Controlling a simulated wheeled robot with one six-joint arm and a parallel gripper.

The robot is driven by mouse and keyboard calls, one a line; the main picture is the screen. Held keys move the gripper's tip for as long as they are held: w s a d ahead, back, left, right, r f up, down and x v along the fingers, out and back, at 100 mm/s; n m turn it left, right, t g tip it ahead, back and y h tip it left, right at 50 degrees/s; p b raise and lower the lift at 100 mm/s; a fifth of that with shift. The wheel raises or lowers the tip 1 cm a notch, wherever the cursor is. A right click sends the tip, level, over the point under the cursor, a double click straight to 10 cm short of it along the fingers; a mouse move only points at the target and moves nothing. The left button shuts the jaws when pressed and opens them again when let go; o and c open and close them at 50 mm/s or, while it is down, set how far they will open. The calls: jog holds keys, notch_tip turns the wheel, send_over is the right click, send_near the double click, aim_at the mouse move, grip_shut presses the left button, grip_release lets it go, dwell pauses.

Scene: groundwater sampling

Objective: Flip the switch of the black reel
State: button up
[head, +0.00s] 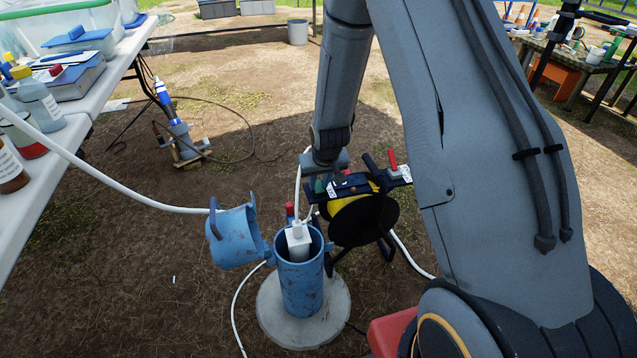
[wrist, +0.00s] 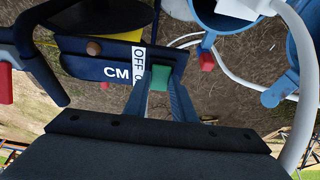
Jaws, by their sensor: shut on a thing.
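The black reel (head: 368,222) stands on the ground behind the blue well pipe, with a yellow drum and a dark panel on top. In the wrist view its panel (wrist: 85,66) carries the letters "CM" and a white "OFF" label. A small green switch (wrist: 158,78) sits beside that label. My gripper (wrist: 158,92) is shut on the green switch, one finger on each side of it. In the head view my gripper (head: 322,178) is at the left end of the panel, mostly hidden behind my wrist. The switch's exact tilt is hard to tell.
The open blue well pipe (head: 301,288) stands on a round concrete pad (head: 270,313), its blue cap (head: 236,238) hanging open to the left. A white hose (head: 130,190) runs from the left table toward the well. A red-handled lever (head: 393,160) rises from the panel's right end.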

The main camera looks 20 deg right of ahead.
aim_at(318, 186)
jog(key=shift+w+r+g+p, duration=0.1)
jog(key=shift+w+g+p, duration=0.2)
jog(key=shift+g+p, duration=0.45)
jog(key=shift+w+g, duration=0.2)
jog(key=shift+g, duration=0.5)
jog(key=shift+w+g, duration=0.15)
jog(key=shift+g, duration=0.5)
jog(key=o, duration=1.1)
jog(key=shift+c, duration=0.2)
jog(key=shift+r, duration=0.15)
notch_tip(318, 186, up, 8)
jog(key=shift+f+p, duration=0.2)
jog(key=shift+p, duration=0.2)
